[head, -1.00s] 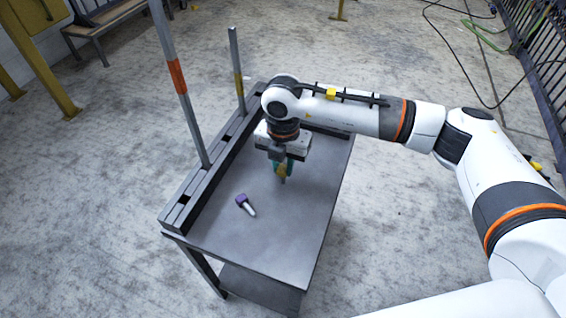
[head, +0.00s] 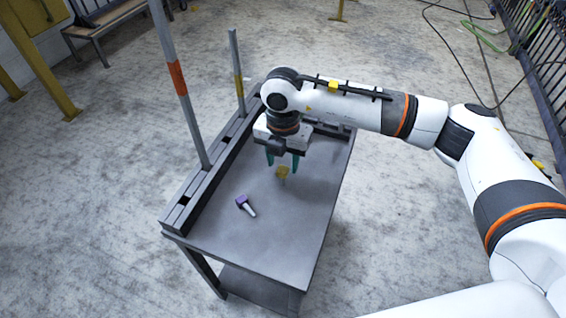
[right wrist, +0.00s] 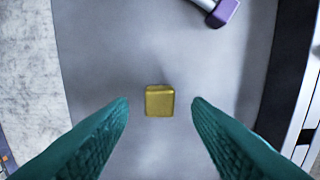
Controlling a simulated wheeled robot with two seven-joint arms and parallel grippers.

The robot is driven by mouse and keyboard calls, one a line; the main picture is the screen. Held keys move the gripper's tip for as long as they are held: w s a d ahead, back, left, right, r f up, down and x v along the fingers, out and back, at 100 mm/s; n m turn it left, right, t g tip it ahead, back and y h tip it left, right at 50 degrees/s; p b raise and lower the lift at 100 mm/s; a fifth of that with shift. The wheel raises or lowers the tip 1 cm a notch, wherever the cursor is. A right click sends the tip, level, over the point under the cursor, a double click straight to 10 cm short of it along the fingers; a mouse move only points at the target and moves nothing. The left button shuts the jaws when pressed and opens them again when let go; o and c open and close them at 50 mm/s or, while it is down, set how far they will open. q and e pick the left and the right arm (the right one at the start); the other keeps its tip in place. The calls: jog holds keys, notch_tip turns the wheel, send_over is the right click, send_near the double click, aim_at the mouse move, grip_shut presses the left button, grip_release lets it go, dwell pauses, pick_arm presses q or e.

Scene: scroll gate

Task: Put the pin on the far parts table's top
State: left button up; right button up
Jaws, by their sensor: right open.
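A pin with a yellow square head and a pale shank (head: 282,173) stands upright on the grey table top (head: 235,245). In the right wrist view its yellow head (right wrist: 159,101) shows from above, between and beyond the fingertips. My right gripper (head: 283,162) is over the pin, its green fingers spread to either side and apart from the head. In the right wrist view the open gripper (right wrist: 160,104) is empty. A second pin, with a purple head (head: 243,202), lies on its side nearer the front; it also shows in the right wrist view (right wrist: 222,12). My left gripper is out of view.
A dark slotted rail (head: 190,198) runs along the table's left edge. A tall post with an orange band (head: 177,80) and a shorter post (head: 237,70) rise from it. A bench (head: 108,22) stands far left. The table's front half is mostly clear.

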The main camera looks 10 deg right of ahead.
aim_at(283, 169)
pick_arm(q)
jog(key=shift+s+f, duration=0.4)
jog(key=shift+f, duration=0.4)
pick_arm(e)
notch_tip(283, 169, up, 10)
jog(key=shift+r, duration=0.1)
